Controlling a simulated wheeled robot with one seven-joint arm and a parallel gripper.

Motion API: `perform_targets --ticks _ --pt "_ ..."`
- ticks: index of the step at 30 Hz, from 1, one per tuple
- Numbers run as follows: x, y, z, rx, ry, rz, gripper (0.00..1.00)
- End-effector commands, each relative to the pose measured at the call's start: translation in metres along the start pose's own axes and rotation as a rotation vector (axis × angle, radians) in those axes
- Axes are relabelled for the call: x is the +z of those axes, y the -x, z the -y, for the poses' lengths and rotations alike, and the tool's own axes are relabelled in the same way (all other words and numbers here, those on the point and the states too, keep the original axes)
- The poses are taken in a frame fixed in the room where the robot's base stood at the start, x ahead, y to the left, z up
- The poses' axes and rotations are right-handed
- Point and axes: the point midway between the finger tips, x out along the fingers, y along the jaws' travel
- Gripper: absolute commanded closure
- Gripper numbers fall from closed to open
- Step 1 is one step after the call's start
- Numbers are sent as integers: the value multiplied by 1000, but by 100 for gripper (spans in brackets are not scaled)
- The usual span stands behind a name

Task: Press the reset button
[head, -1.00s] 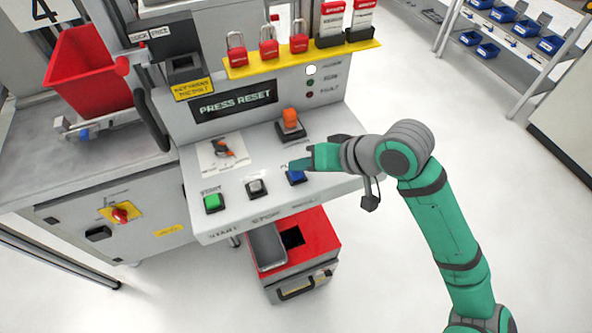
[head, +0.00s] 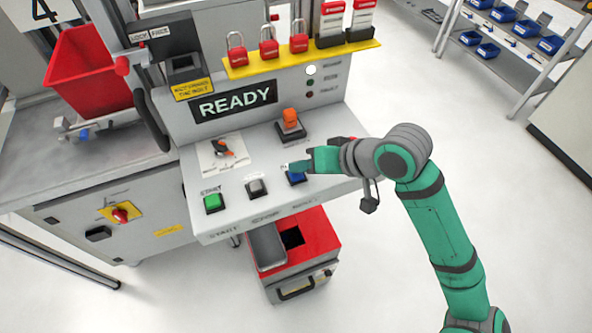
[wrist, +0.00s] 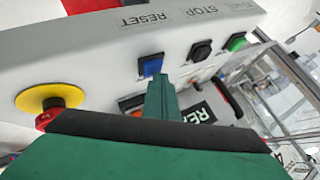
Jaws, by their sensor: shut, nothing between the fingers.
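The blue reset button (head: 297,178) sits on the sloped grey panel, at the right end of the button row. In the wrist view the blue button (wrist: 151,65) is beside the printed word RESET. My gripper (head: 290,167) is shut and empty, with its fingertips just above and behind the blue button. In the wrist view my gripper (wrist: 158,82) has its tips at the button's near edge; I cannot tell if they touch. The display (head: 235,102) on the upright face reads READY.
A green button (head: 214,202) and a grey button (head: 256,187) are to the left. An orange switch (head: 289,118) stands behind. A red-and-yellow stop knob (wrist: 48,103) shows in the wrist view.

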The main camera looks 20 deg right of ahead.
Motion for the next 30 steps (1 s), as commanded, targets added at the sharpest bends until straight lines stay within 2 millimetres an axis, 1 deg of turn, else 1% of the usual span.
perform_targets --ticks 11,23,30 --pt "0 0 0 0 0 1 100" --pt "-8 10 8 1 1 0 100" --pt "-8 11 8 1 0 0 100"
